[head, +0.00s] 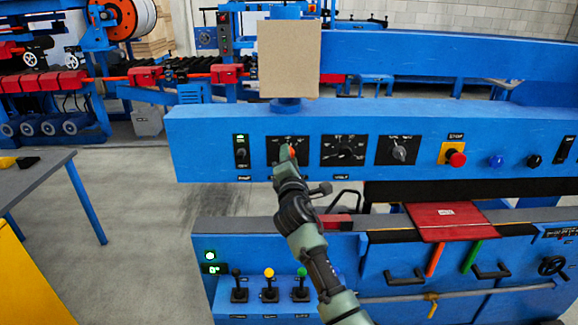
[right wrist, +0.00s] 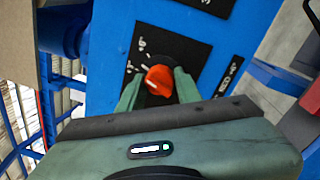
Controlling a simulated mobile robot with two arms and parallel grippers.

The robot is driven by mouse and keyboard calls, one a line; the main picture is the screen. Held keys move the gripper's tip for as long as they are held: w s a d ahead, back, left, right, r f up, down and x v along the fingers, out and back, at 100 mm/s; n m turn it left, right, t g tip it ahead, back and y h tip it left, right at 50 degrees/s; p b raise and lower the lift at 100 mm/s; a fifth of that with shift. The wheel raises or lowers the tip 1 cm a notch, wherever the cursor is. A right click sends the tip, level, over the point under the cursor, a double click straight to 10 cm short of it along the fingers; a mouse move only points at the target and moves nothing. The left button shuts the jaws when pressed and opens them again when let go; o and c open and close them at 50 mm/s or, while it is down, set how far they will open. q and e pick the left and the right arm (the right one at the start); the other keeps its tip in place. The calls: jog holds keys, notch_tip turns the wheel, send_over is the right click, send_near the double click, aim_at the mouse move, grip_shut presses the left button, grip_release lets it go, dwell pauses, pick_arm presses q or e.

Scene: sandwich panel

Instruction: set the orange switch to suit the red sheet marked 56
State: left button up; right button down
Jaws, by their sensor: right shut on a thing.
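The orange switch (head: 292,152) is a rotary knob on a black plate on the blue panel. In the right wrist view the orange knob (right wrist: 159,79) sits between the fingers of my right gripper (right wrist: 157,93), which is shut on it. White scale marks and small figures show at the plate's upper left; I cannot tell exactly which mark the knob points to. In the head view my right gripper (head: 287,158) hides part of the switch and plate. The red sheet (head: 440,229) lies on the machine bed at the right with a small white label, unreadable here. My left gripper is not in view.
On the panel, a black dial (head: 346,151), a grey knob (head: 399,150) and a red stop button (head: 456,158) stand right of the switch. A green-lit switch (head: 241,152) is left of it. A tan board (head: 289,60) stands above. Several levers are below.

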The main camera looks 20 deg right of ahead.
jog(key=m+b, duration=0.1)
jog(key=m, duration=0.1)
jog(key=m+b, duration=0.2)
jog(key=m, duration=0.1)
jog(key=shift+f+m+h, duration=0.2)
jog(key=shift+m+h, duration=0.1)
jog(key=shift+b, duration=0.35)
jog(key=c, duration=1)
grip_release()
jog(key=shift+r, duration=0.1)
jog(key=v, duration=0.7)
jog(key=shift+s+b, duration=0.35)
jog(key=shift+s, duration=0.05)
jog(key=shift+a, duration=0.15)
